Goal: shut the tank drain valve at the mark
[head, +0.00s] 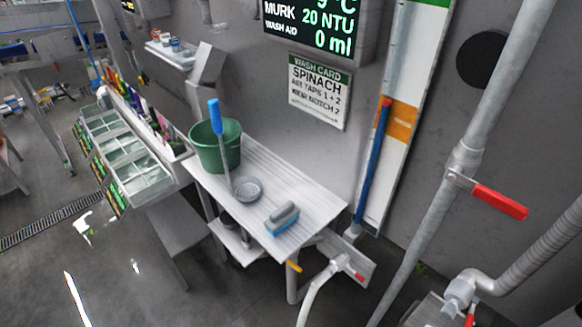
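A red lever (500,202) sticks out to the right from a valve on the slanting grey pipe (432,222) at the right. A second red handle (470,318) shows at the bottom edge, below a pipe elbow (460,291), partly cut off. A small red handle (357,275) sits by a white curved pipe (318,290) below the bench. I cannot tell which of these is the tank drain valve. A tall white gauge board with an orange band (400,122) and a blue column (372,165) stands on the wall. Neither gripper is in view.
A slatted bench (310,190) holds a green bucket (216,148), a blue-handled tool (219,140), a grey dish (247,189) and a blue-grey brush (283,218). A wash card (318,92) and a display (315,25) are on the wall. Bins (122,150) stand left; floor is open there.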

